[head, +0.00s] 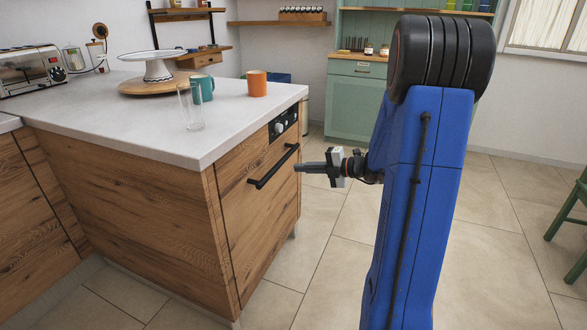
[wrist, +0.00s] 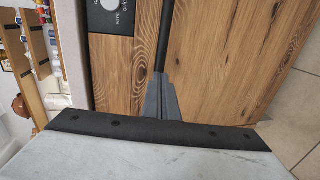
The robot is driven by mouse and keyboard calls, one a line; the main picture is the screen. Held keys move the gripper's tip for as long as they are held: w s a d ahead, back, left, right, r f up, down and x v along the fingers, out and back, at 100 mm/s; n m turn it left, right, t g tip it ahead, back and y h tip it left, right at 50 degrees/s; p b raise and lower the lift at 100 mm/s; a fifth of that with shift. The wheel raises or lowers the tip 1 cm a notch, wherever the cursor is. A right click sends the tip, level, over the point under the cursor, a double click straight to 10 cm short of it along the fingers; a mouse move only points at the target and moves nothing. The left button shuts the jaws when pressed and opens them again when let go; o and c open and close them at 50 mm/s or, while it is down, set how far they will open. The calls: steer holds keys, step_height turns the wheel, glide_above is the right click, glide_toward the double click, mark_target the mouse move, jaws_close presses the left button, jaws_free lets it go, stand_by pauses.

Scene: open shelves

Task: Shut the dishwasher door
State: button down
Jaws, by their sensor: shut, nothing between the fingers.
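The dishwasher door (head: 262,215) is a wood-grain front panel under the counter, with a long black handle (head: 273,167). It stands upright and looks about flush with the cabinet; a small gap cannot be ruled out. It fills much of the wrist view (wrist: 225,60), where the handle (wrist: 166,35) also shows. My gripper (head: 299,167) is shut and empty, pointing at the door near the handle's right end. In the wrist view its fingertips (wrist: 160,77) overlap the end of the handle. I cannot tell whether they touch it or the door.
A black control panel (head: 283,126) with a knob sits above the door. The counter (head: 150,119) holds an orange mug (head: 257,83), a teal mug (head: 204,87) and a clear glass (head: 190,108) near its edge. The tiled floor (head: 330,245) before the door is clear. A green chair (head: 572,222) stands at far right.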

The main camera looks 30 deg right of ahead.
steer(key=v, duration=0.7)
steer(key=shift+s+d, duration=0.3)
steer(key=shift+d, duration=0.05)
steer(key=shift+a+f, duration=0.1)
steer(key=s+a+n+g+h, duration=0.1)
steer(key=s+a+n+g, duration=0.3)
steer(key=s+a+n, duration=0.5)
steer(key=s+a+n+g, duration=0.4)
steer(key=s+a+n, duration=0.1)
steer(key=a+n, duration=0.7)
steer(key=s+r+n+h, duration=0.1)
steer(key=s+n+h, duration=0.7)
steer(key=s+n, duration=0.7)
steer(key=shift+s+r+n+t, duration=0.3)
steer(key=shift+s+r+n, duration=0.05)
steer(key=shift+n, duration=4.85)
